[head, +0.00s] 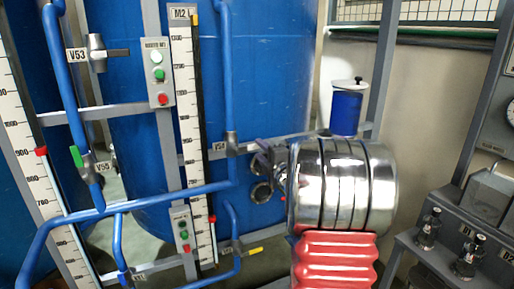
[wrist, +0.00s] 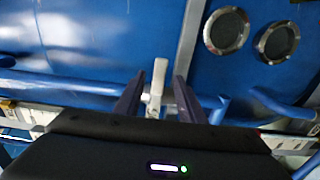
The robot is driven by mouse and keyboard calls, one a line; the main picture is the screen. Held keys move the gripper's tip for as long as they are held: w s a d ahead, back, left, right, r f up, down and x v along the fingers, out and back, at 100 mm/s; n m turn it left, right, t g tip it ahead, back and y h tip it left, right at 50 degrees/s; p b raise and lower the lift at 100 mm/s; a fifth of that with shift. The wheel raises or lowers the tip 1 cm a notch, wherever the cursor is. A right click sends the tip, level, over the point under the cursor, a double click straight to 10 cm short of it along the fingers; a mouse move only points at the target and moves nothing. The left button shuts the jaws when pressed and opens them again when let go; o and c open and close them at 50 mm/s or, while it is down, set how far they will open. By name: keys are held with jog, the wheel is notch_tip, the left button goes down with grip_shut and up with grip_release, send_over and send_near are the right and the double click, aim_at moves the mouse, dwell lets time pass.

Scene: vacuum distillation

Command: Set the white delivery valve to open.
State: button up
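A pale white-grey valve lever (wrist: 158,80) stands upright in the wrist view, on a blue pipe. My gripper (wrist: 158,82) is open, with one dark finger on each side of the lever and a visible gap to both. In the head view my gripper (head: 262,152) is small and partly hidden by my shiny arm. It is close to the grey valve labelled V54 (head: 231,146) on the vertical blue pipe. The lever blends with my fingers and a grey rail there, so its exact angle is unclear in that view.
Valve V53 (head: 97,53) has a dark handle, valve V55 (head: 87,165) a green one, and a lower valve a yellow handle (head: 255,250). Blue pipes (head: 150,200), a button box (head: 158,75) and level scales stand before the blue tank (head: 265,60).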

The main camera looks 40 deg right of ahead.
aim_at(258, 147)
jog(key=shift+x, duration=2.05)
grip_shut()
jog(key=shift+f, duration=0.1)
jog(key=shift+s+d, duration=0.15)
jog(key=shift+d, duration=0.1)
